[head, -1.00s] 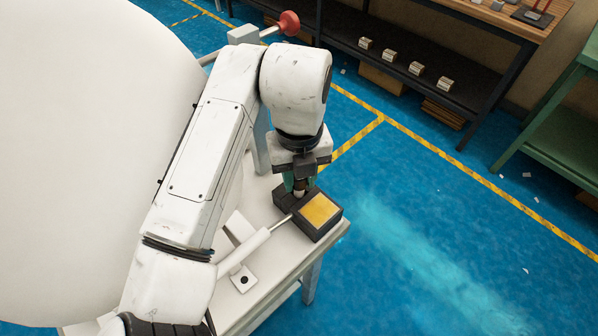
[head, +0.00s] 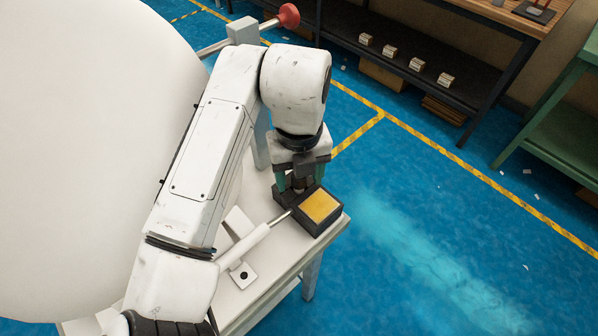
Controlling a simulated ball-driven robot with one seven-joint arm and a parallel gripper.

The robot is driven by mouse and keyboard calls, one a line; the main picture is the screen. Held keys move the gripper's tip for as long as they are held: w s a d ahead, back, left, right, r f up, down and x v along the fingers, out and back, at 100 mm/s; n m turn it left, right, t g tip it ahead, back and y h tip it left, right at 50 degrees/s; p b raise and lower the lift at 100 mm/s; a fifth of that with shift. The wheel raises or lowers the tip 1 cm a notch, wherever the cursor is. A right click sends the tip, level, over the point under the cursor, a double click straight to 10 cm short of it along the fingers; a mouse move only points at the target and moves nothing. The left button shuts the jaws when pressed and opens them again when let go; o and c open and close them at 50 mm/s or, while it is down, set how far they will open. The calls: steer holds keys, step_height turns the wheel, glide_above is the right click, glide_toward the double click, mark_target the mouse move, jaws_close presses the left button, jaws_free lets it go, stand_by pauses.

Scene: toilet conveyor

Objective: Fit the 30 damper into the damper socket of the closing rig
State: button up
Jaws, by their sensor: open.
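My gripper (head: 298,182) points straight down over the closing rig's white table (head: 256,287). Its greenish fingers are spread apart. A small dark cylindrical piece, seemingly the damper (head: 299,185), stands between them, apparently upright in or on a black block (head: 281,196). That block seems to be the damper socket, but the fingers and wrist hide much of it, so I cannot tell how deep the piece sits. Right beside it is a black box with a yellow top (head: 319,206). A white cylinder with a thin metal rod (head: 247,243) reaches toward these blocks.
A large white rounded body (head: 80,150) fills the left. A red knob (head: 288,16) on a rod stands behind my arm. A dark shelf (head: 420,75) with several small labelled blocks is at the back, and a green bench (head: 550,125) at right.

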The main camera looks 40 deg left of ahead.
steer(key=shift+r, duration=0.1)
step_height(320, 180, up, 11)
steer(key=shift+f, duration=0.2)
stand_by(0.4)
steer(key=shift+w, duration=0.1)
stand_by(0.5)
